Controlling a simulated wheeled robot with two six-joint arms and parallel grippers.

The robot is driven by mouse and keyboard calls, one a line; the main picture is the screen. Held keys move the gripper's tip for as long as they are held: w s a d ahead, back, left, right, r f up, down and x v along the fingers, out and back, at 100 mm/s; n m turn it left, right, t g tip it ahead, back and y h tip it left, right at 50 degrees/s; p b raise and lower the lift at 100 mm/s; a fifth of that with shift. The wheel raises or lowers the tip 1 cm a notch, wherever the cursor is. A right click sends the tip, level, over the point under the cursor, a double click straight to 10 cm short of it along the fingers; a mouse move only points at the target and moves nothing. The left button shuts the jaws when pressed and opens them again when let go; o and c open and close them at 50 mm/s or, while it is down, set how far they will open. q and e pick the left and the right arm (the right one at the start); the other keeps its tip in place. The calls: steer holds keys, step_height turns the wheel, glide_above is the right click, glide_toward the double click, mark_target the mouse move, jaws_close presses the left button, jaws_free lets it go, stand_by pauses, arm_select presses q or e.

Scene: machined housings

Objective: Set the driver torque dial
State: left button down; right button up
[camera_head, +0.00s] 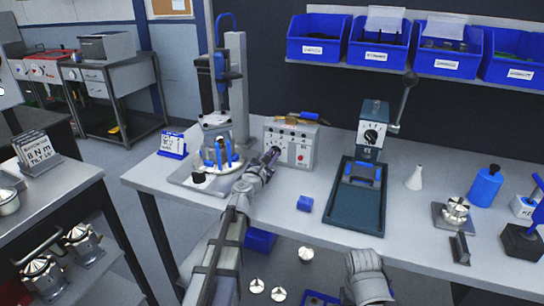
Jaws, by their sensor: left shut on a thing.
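My left gripper (272,154) reaches up from below to the left part of the box's front. It is shut on a dial there, and its fingers hide that dial and its setting. Part of my right arm shows at the bottom, but its gripper cannot be seen.
A blue powered tool on a stand (219,72) rises at the left, over a fixture with blue posts. A green press (371,135) with a lever and its own dial stands right of the box. A small blue block (305,203) lies in front. Blue bins (320,40) hang above.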

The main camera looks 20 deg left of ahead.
stand_by(0.4)
arm_select(q)
steer(key=shift+m, duration=0.7)
steer(key=c, duration=0.9)
jaws_free()
steer(key=shift+o, duration=0.2)
steer(key=shift+s, duration=0.1)
steer(key=s, duration=0.7)
steer(key=shift+s+a, duration=0.1)
steer(key=shift+s, duration=0.25)
